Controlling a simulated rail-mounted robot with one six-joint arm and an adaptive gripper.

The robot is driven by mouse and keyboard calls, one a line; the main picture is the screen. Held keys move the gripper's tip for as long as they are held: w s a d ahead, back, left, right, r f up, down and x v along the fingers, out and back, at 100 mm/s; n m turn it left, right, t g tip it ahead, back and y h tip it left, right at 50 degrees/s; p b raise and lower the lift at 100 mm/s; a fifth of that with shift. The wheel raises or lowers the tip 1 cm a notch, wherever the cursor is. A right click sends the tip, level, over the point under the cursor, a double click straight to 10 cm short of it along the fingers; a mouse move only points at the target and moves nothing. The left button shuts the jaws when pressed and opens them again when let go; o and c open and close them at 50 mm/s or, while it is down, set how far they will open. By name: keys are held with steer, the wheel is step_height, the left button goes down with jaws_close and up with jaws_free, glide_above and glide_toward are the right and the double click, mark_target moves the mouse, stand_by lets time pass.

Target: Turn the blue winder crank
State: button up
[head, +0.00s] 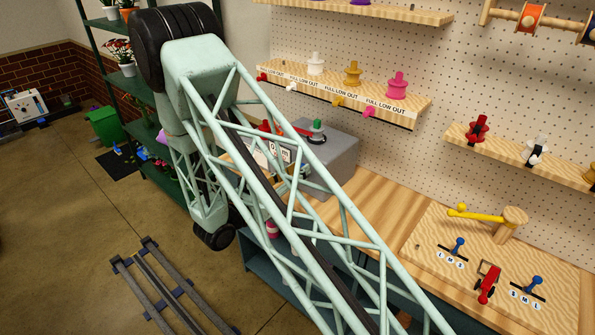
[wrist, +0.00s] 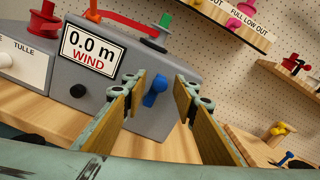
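The winder is a grey box (wrist: 190,70) on the wooden bench, with a display (wrist: 91,50) reading "0.0 m WIND". The blue crank (wrist: 155,88) sticks out from the front of the winder, right of the display. My gripper (wrist: 159,82) is open and empty. In the wrist view, its two wood-coloured fingers stand left and right of the crank with clear gaps; I cannot tell whether the tips reach its depth. In the head view, the grey winder (head: 338,165) shows behind my arm, which hides most of my gripper and the crank.
A red ribbon (wrist: 120,24) runs across the winder's top to a green-topped post (wrist: 160,30). A black knob (wrist: 77,90) sits below the display. A board with levers (head: 490,260) lies to the right.

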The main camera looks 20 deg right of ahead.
steer(key=shift+w+d, duration=0.15)
steer(key=c, duration=0.9)
steer(key=shift+d+m+b, duration=0.1)
steer(key=shift+m+b, duration=0.4)
steer(key=shift+b, duration=0.15)
